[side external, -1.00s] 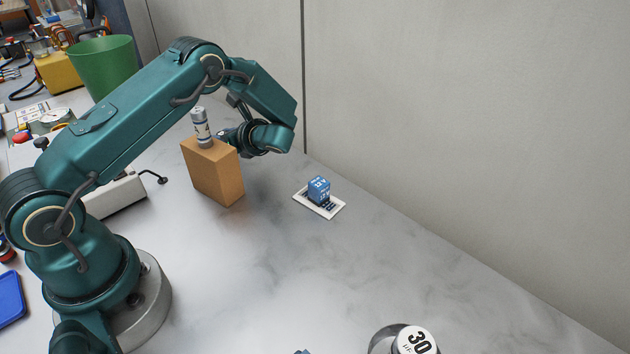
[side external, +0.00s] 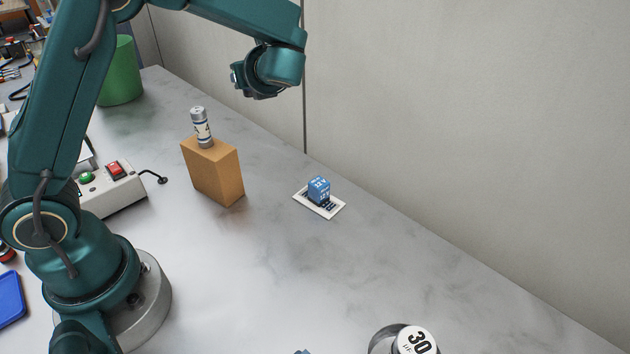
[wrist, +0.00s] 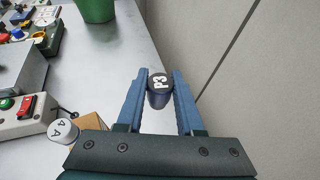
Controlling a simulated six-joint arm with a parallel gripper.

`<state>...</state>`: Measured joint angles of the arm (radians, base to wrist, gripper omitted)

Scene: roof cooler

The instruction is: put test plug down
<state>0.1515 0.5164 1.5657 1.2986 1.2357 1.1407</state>
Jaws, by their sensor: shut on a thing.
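The test plug (wrist: 159,98), a dark short cylinder marked P3 on its top, is between the two blue fingers of my gripper (wrist: 160,76) in the wrist view. My gripper is shut on it and holds it in the air. In the side external view my gripper (side external: 237,77) is high above the bench, up and to the right of the wooden block; the plug is hard to make out there.
A silver fuse (side external: 202,128) stands on a wooden block (side external: 213,172). A switch box (side external: 112,190) and green bin (side external: 122,75) stand left. The bench's middle is clear.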

